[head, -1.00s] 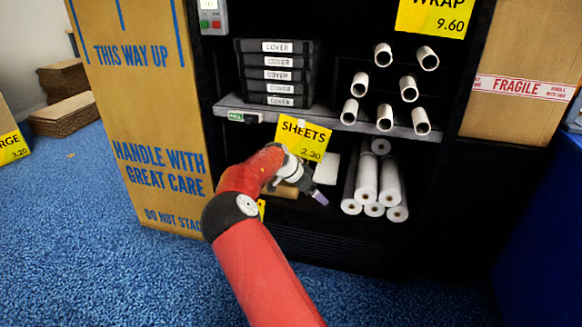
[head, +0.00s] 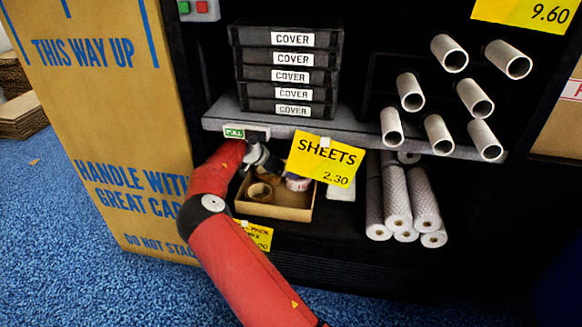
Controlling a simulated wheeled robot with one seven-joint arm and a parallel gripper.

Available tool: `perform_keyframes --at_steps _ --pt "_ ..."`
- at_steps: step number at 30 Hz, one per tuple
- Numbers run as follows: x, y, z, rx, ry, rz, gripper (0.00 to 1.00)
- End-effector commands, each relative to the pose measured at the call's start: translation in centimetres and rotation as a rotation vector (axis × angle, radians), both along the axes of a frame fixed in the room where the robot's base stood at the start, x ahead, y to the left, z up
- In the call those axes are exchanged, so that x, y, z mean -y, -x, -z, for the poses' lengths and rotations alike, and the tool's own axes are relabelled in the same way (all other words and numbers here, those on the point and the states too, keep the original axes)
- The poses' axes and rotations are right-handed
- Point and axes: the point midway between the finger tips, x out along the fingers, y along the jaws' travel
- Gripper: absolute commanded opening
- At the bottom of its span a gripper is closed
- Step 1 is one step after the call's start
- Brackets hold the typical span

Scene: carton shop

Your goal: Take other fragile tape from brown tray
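The brown tray (head: 277,211) sits on the lower shelf, under the yellow SHEETS sign. Inside it on the left are brown tape rolls (head: 260,191). A whitish roll with pinkish-red marks, seemingly the fragile tape (head: 298,183), lies towards the right, its upper part close under the sign. My gripper (head: 268,162) reaches in from the left below the shelf edge, above the tray's back left. Its fingertips are small and partly hidden, so I cannot tell whether they are open or whether they touch a roll.
The SHEETS sign (head: 325,160) hangs before the tray's right side. A shelf (head: 350,133) with black COVER boxes (head: 290,75) is just above my gripper. A tall carton (head: 110,130) stands to the left.

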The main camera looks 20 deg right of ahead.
Motion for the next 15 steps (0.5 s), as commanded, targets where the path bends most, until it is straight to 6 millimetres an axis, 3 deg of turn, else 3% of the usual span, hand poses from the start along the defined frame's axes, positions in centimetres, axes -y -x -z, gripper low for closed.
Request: perform_keyframes --at_steps 15 --pt "3.5 -0.7 3.4 -0.002 0.002 0.001 1.0"
